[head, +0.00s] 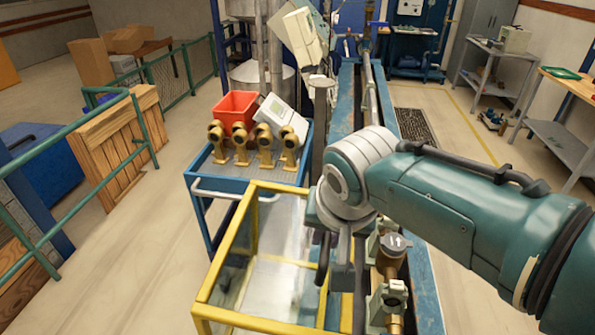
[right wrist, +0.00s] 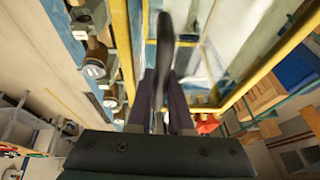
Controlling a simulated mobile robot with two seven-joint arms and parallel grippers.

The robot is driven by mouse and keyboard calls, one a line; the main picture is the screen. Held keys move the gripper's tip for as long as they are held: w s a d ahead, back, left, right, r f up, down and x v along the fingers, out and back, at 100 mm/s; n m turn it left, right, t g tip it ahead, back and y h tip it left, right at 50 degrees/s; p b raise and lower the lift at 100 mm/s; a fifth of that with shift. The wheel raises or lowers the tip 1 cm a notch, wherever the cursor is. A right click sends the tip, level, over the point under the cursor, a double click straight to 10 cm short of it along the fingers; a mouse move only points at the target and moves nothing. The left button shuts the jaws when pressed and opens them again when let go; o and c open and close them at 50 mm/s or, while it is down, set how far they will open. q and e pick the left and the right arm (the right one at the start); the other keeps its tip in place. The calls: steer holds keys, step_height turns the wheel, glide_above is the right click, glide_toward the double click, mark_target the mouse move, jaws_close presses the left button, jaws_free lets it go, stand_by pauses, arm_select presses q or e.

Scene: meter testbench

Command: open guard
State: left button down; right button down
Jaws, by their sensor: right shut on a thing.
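The guard (head: 262,188) is a yellow frame with clear panels, standing beside the blue bench in the head view. Its yellow bars also show in the right wrist view (right wrist: 275,62). My right gripper (head: 337,282) is over the guard's right side and points down. In the right wrist view its fingers (right wrist: 165,88) are shut on a dark, slim handle (right wrist: 164,45), which shows blurred between them. In the head view the wrist and arm hide part of the guard's right side. My left gripper is not in view.
A brass meter (head: 391,256) sits on the bench line right of the guard, close under my arm. A blue cart (head: 212,184) behind the guard carries several brass fittings and a red bin (head: 236,108). A green railing (head: 140,115) stands left. Floor between is clear.

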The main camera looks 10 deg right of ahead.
steer(key=shift+a+r, duration=0.1)
steer(key=c, duration=0.8)
jaws_free()
steer(key=shift+c, duration=0.2)
steer(key=shift+s+r+p, duration=0.15)
steer(key=shift+r+p, duration=0.25)
steer(key=shift+r, duration=0.05)
steer(key=p+v, duration=0.2)
steer(key=v, duration=0.7)
steer(key=shift+c, duration=0.2)
